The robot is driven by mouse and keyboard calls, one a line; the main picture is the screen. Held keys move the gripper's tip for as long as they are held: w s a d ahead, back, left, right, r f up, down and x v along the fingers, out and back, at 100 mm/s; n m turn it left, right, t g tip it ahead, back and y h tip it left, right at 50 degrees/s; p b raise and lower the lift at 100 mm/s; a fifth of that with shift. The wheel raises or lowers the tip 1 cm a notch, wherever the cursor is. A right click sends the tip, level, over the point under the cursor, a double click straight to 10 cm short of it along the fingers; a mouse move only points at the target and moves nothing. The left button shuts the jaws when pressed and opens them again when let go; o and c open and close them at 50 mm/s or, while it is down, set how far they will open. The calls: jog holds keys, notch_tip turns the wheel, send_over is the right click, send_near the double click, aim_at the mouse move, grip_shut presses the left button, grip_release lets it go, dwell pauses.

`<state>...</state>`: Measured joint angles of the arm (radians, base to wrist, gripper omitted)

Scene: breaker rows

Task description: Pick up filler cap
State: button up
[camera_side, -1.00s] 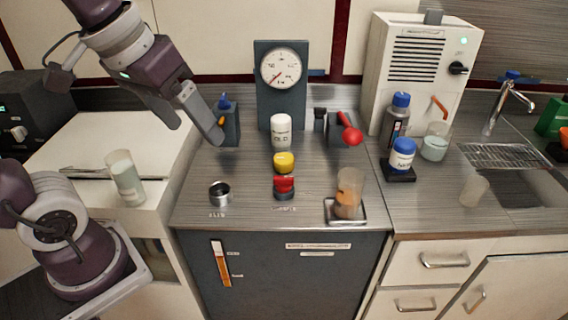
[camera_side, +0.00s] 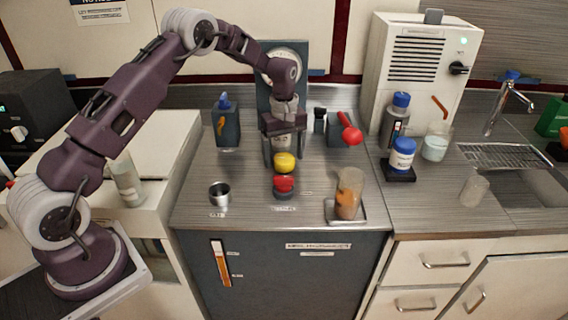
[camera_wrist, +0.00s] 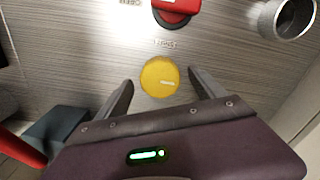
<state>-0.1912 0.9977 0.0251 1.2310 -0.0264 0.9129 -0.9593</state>
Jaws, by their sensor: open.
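In the wrist view the yellow cap (camera_wrist: 160,77) lies between the fingertips, with a gap visible on each side. My gripper (camera_side: 283,154) is open and points down, just at or behind the cap in the side view. It also shows in the wrist view (camera_wrist: 160,84). I cannot tell the fingertips' exact height above the worktop.
A red-topped part (camera_side: 284,184) stands close in front of the cap. A steel cup (camera_side: 220,193) is at the left front, and a beaker (camera_side: 348,194) stands on a small tray at the right. A red-handled item (camera_side: 350,135) is at the back right. My gripper partly hides the white container and gauge.

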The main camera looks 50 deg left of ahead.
aim_at(284, 158)
jog(key=shift+f, duration=0.75)
jog(key=c, duration=1.5)
notch_tip(284, 158, up, 10)
jog(key=shift+r, duration=0.1)
